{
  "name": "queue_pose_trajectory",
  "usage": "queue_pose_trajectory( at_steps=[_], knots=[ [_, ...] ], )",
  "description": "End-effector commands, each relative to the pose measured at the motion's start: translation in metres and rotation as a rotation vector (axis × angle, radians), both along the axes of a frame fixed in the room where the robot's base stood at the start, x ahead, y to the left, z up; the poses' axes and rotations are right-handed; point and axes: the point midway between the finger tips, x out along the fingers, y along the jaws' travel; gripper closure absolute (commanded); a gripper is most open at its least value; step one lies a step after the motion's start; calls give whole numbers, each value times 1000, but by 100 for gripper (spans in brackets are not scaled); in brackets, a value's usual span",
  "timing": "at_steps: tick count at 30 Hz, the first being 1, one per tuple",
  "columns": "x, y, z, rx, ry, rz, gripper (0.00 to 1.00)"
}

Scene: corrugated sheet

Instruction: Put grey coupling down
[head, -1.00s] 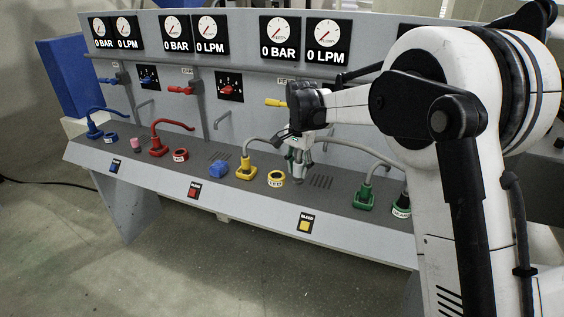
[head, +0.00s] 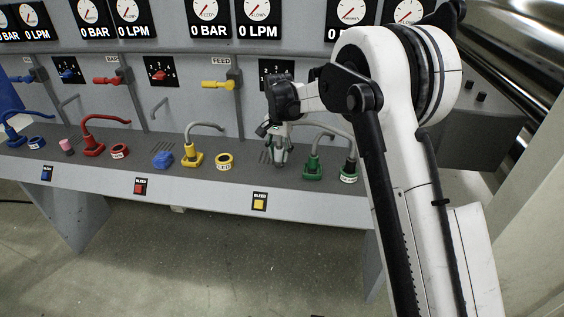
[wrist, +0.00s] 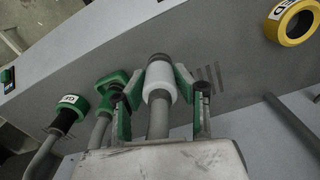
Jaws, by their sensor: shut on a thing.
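The grey coupling (wrist: 160,84), a pale whitish-grey collar on a grey hose (wrist: 157,121), is between my fingers in the wrist view. My gripper (wrist: 161,88) has green-faced fingers and is shut on it. In the head view my gripper (head: 279,158) points down over the sloping shelf, between the yellow ring and a green connector. The coupling is hard to make out there. I cannot tell whether it touches the shelf.
A yellow ring (head: 224,161) and yellow connector (head: 193,158) are to the left. The grey shelf (head: 210,187) has bare room along its front.

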Motion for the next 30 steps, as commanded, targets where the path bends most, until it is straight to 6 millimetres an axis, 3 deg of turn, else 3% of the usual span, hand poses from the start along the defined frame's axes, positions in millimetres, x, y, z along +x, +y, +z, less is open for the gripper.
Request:
queue_pose_trajectory(
  at_steps=[3, 10, 18, 29, 30],
  knots=[
    [10, -8, -8, 0, 0, -1, 100],
    [14, -12, -19, 0, 0, 0, 100],
    [14, -12, -50, 0, 0, 0, 100],
    [14, -12, -55, 0, 0, 0, 100],
    [14, -12, -55, 0, 0, 0, 70]
  ],
)
